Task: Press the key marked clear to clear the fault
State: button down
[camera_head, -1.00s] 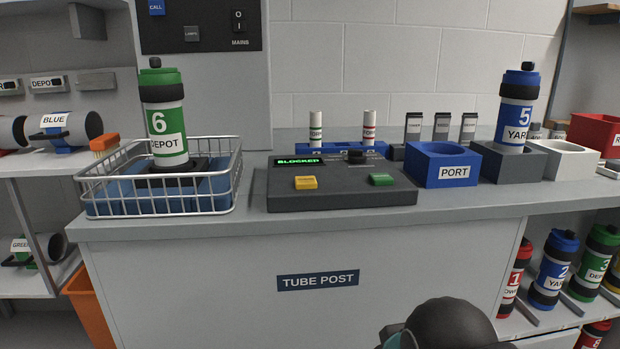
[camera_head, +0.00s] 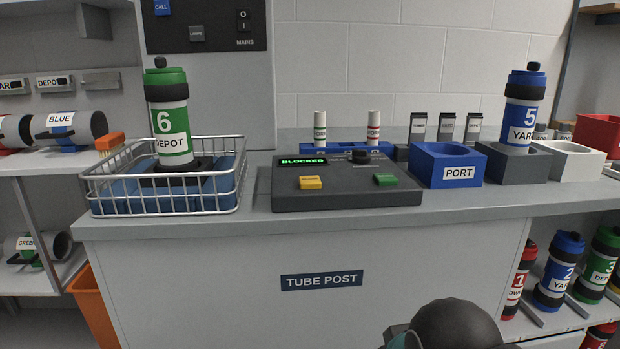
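A dark grey control panel (camera_head: 345,200) sits on the counter. Its small display (camera_head: 303,161) reads BLOCKED in green. A yellow key (camera_head: 310,183) is at the panel's front left and a green key (camera_head: 385,179) at its front right. Their small markings are too small to read, so I cannot tell which one says clear. Only a dark rounded part of my arm shows at the bottom edge, below and in front of the counter. My gripper's fingers are not in view.
Left of the panel, a wire basket (camera_head: 163,212) holds green tube 6 (camera_head: 171,130). To the right stand the blue PORT holder (camera_head: 422,178) and blue tube 5 (camera_head: 522,115) in a grey holder (camera_head: 510,172). The counter strip before the panel is clear.

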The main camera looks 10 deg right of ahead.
aim_at(305, 181)
jog(key=z, duration=1.05)
jog(key=k, duration=0.65)
jog(key=u, duration=1.5)
